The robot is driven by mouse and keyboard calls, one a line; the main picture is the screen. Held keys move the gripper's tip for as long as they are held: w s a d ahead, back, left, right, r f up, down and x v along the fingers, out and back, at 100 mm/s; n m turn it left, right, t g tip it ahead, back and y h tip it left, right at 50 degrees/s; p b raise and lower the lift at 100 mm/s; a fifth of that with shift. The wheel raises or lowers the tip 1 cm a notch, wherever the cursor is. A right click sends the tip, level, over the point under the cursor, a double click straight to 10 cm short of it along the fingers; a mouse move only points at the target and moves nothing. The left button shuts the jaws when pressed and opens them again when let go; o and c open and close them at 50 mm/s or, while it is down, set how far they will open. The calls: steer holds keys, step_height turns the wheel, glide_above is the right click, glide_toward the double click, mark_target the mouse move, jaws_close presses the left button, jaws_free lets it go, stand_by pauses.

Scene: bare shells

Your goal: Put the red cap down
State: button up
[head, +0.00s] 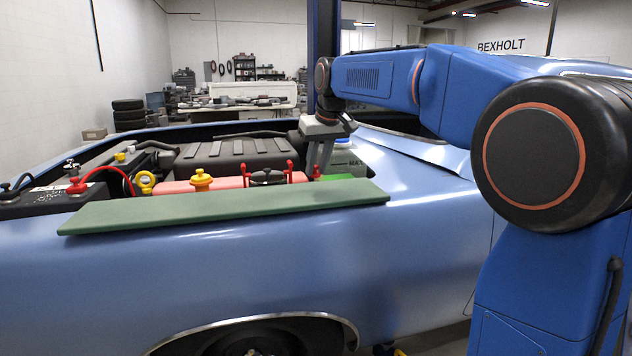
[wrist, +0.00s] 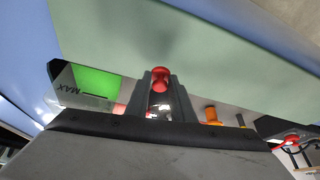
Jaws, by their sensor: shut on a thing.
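A small red cap (wrist: 160,76) is held between the two grey fingertips of my gripper (wrist: 160,88) in the wrist view. In the head view my gripper (head: 318,163) points down over the engine bay, near the right end of the green mat (head: 225,206). A bit of red shows at the fingertips there, but I cannot tell it well from the red parts nearby. The green mat also fills the upper middle of the wrist view (wrist: 215,55). It lies along the car's fender.
A reservoir marked MAX, with green in it (wrist: 97,84), stands beside my gripper. A yellow cap (head: 201,181), a yellow ring handle (head: 146,183) and a battery (head: 60,198) stand behind the mat. The dark engine cover (head: 235,152) lies beyond. The mat's top is clear.

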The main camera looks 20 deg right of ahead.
steer(key=shift+f, duration=2.25)
steer(key=o, duration=1)
steer(key=shift+v, duration=6.05)
